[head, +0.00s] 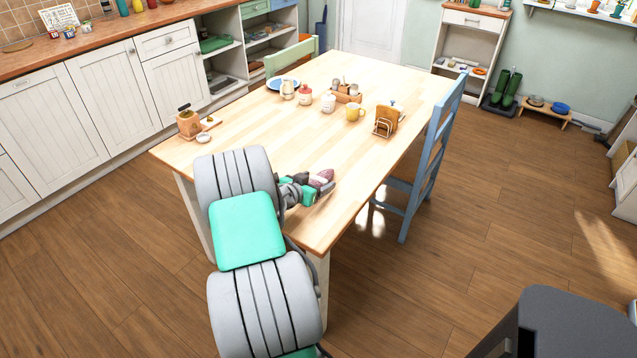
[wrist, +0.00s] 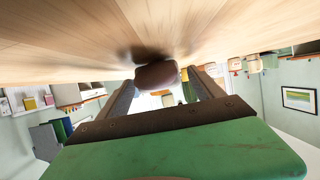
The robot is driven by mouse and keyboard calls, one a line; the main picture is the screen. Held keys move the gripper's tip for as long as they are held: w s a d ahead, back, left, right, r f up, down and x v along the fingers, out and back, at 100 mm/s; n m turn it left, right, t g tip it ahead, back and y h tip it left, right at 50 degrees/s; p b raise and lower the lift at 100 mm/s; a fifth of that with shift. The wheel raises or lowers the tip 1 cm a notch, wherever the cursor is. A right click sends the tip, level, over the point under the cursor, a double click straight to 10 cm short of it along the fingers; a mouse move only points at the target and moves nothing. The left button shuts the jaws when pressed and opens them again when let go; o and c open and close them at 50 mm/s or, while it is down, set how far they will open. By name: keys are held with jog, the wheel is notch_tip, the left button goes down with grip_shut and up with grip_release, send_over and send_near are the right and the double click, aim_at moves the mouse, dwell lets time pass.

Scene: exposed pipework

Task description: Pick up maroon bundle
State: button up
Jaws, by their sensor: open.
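The maroon bundle (head: 321,178) lies on the near end of the wooden table (head: 270,150), and my gripper (head: 322,188) is right at it. In the wrist view, which appears upside down, the bundle (wrist: 157,75) is a rounded dark maroon shape against the table top. My gripper's two fingers (wrist: 163,88) are spread apart, one on either side of the bundle. The gripper is open. The fingertips look close to the bundle, but I cannot tell whether they touch it. My arm and gripper hide part of the table around it in the head view.
A blue chair (head: 432,150) is at the right side. The table around the bundle is mostly clear.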

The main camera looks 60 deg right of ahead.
jog(key=shift+s+d+f, duration=0.1)
jog(key=shift+d+f, duration=0.2)
jog(key=shift+d, duration=0.3)
jog(key=shift+c, duration=0.4)
jog(key=c, duration=1.4)
